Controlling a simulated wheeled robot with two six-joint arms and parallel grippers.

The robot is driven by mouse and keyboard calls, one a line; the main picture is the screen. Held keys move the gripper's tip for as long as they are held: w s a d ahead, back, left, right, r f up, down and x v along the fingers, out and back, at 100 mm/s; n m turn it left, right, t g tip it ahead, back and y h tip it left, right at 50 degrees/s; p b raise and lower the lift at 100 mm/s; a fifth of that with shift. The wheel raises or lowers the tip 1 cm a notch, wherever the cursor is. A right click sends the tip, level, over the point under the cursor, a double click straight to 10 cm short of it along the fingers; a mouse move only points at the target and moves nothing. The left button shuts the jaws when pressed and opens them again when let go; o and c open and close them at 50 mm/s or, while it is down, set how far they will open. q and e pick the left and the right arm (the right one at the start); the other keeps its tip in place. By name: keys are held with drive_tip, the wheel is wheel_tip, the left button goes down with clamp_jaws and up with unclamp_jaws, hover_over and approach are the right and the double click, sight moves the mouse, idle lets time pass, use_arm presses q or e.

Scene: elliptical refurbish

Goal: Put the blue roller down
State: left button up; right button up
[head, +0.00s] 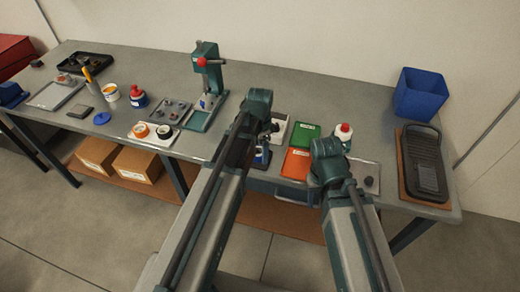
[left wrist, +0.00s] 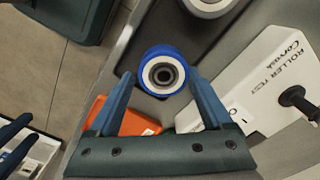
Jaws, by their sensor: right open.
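The blue roller (left wrist: 162,72) shows end-on in the left wrist view, a blue ring with a white face and a dark centre hole. My left gripper (left wrist: 161,82) has one finger on each side of it and appears shut on it. A dark grey surface lies below the roller; the gap to it cannot be judged. In the head view my left arm largely hides this spot. The fingers of my right gripper (left wrist: 14,142) show at the lower left edge of the left wrist view, open; its arm is on the right in the head view.
A white roller test box (left wrist: 262,85) with a black knob stands close to the roller. An orange tray (head: 296,163) and a green tray (head: 305,135) lie between my arms. A red-capped bottle (head: 344,131), a blue bin (head: 419,94) and a green press (head: 207,75) also stand on the bench.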

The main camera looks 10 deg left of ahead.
use_arm(q)
drive_tip(key=shift+w+a, duration=0.2)
drive_tip(key=shift+w+r+p, duration=0.15)
drive_tip(key=shift+r+p, duration=0.25)
drive_tip(key=shift+p, duration=0.2)
wheel_tip(320, 180, up, 12)
drive_tip(key=p, duration=1.2)
drive_tip(key=s+d+n+y, duration=0.1)
drive_tip(key=s+d+n, duration=0.5)
drive_tip(key=s+d, duration=0.4)
drive_tip(key=s, duration=0.5)
drive_tip(key=shift+f+n+b, duration=0.2)
drive_tip(key=shift+n+b, duration=0.1)
wheel_tip(320, 180, down, 4)
drive_tip(key=b, duration=0.4)
drive_tip(key=shift+f, duration=0.25)
